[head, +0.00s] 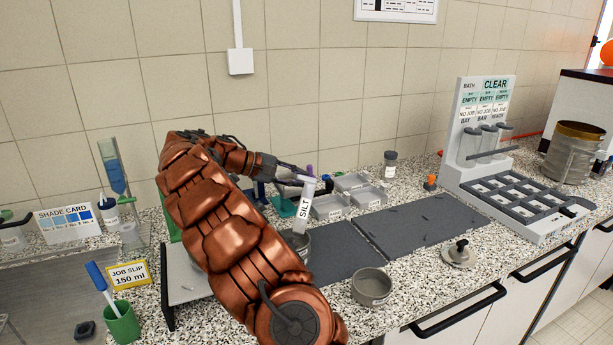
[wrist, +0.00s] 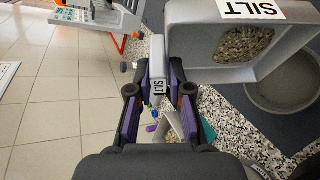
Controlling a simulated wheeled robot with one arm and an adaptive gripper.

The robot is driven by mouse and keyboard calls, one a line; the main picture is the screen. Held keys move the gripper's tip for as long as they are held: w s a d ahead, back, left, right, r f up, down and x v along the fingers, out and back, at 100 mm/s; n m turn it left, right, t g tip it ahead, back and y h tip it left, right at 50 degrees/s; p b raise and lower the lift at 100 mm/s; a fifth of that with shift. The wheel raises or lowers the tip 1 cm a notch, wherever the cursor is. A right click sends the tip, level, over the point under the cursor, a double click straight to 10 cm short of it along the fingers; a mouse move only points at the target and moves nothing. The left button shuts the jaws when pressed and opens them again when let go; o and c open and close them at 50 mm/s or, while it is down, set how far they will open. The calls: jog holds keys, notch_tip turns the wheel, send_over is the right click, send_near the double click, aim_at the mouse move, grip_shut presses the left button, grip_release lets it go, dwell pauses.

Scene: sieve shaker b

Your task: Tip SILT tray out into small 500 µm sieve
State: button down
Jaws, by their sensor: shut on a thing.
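My gripper (head: 296,176) is shut on the SILT tray (head: 303,208), holding it by its labelled handle between the purple fingers (wrist: 158,92). In the head view the tray hangs steeply tilted above a round grey sieve (head: 302,246), which my arm partly hides. In the wrist view the tray (wrist: 195,50) still has speckled grains (wrist: 243,44) inside. A round grey vessel (wrist: 283,95) shows below and beside the tray there; no grains can be made out in it. A second round grey sieve (head: 371,287) stands to the right, near the front edge. I cannot read either sieve's mesh size.
Several small grey trays (head: 330,206) stand behind the dark mats (head: 425,224). A metal lid with a knob (head: 459,254) lies at right. The CLEAR rack (head: 487,130) and a sieve stack (head: 574,155) stand farther right. A green cup (head: 122,325) is front left.

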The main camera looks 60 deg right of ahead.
jog(key=w+a+f+n+g+h+p, duration=0.1)
jog(key=w+a+g+h+p, duration=0.2)
jog(key=w+g+p, duration=0.1)
jog(key=shift+w+n+h+p, duration=0.3)
jog(key=shift+w+p, duration=0.45)
jog(key=shift+w, duration=0.3)
jog(key=shift+f, duration=0.1)
